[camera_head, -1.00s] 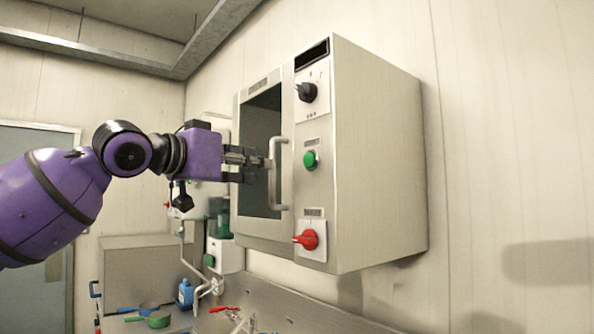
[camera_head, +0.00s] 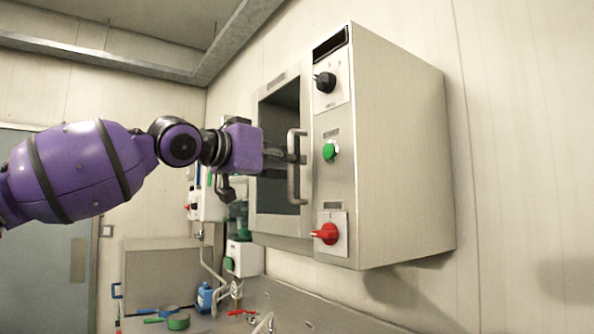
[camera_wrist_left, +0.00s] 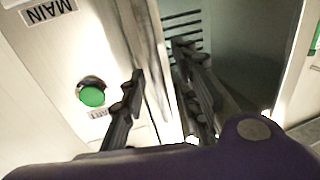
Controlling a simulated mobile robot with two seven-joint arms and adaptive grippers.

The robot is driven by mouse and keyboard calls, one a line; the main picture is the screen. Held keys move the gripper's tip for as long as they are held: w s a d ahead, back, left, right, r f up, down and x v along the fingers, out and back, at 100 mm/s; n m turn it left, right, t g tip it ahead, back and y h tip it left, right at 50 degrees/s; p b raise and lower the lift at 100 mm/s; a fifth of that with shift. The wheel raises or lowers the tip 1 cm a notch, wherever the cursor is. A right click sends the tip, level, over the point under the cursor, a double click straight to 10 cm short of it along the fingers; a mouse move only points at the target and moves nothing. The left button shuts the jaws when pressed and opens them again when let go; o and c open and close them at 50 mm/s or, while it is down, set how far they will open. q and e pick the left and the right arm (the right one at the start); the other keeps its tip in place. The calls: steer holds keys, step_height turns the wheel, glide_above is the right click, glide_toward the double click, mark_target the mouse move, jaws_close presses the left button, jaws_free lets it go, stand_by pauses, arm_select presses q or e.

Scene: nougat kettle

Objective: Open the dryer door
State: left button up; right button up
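The dryer is a beige wall box; its door (camera_head: 262,222) has a dark window and a vertical bar handle (camera_head: 292,182) at its right side. The door looks closed or nearly so. My left gripper (camera_head: 291,158) is at the handle's middle. In the left wrist view my left gripper (camera_wrist_left: 165,95) has its fingers apart, one on each side of the pale handle bar (camera_wrist_left: 152,55). A gap shows between the left finger and the bar; contact on the other side is unclear. My right gripper is not in view.
Right of the door are a black knob (camera_head: 325,82), a green button (camera_head: 329,151) and a red switch (camera_head: 326,233). Below are a blue bottle (camera_head: 204,297) and a green pan (camera_head: 178,321). The wall right of the dryer is bare.

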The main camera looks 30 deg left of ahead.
arm_select(q)
steer(key=shift+w+d+r, duration=0.15)
steer(key=shift+w+r, duration=0.05)
steer(key=shift+w, duration=0.25)
jaws_close()
